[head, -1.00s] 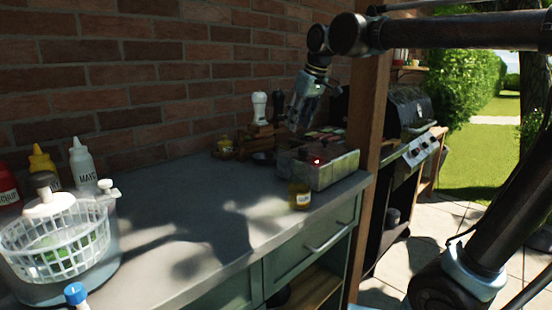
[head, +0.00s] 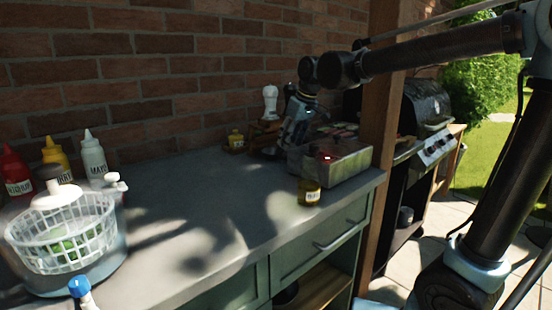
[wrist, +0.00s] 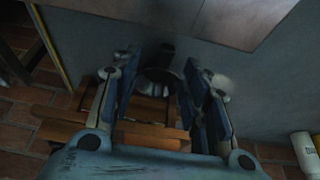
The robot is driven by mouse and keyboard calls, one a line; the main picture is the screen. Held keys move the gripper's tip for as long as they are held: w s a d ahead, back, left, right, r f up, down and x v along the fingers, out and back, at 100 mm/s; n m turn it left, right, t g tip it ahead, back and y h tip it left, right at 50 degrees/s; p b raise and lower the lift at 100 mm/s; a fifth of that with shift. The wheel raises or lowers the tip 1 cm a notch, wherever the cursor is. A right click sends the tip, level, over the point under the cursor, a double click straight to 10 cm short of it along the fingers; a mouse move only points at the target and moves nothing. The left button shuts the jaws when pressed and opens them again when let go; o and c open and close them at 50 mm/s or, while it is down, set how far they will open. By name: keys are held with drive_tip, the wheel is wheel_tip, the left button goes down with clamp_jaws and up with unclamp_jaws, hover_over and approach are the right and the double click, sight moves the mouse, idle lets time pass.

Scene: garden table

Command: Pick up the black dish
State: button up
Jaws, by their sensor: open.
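A dark round shape, which looks like the black dish (wrist: 160,76), shows between my gripper's fingers in the wrist view, by a slatted wooden rack (wrist: 150,136). My gripper (wrist: 157,66) is open, one blue-padded finger on either side of the dish; I cannot tell whether they touch it. In the head view my gripper (head: 284,146) points down at the back of the counter, beside the rack (head: 262,131). There the dish is mostly hidden behind my gripper.
A small yellow pot (head: 236,142) is to the left. A white shaker (head: 270,100) stands on the rack. Bottles and a white basket (head: 62,235) fill the left end; the middle counter is clear.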

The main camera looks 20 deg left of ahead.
sight(285, 156)
drive_tip(key=shift+s+x, duration=0.15)
drive_tip(key=shift+x, duration=0.8)
drive_tip(key=shift+s+x, duration=0.2)
drive_tip(key=shift+x, duration=0.7)
drive_tip(key=shift+s+x, duration=0.15)
drive_tip(key=shift+x, duration=0.8)
drive_tip(key=shift+f, duration=0.1)
clamp_jaws()
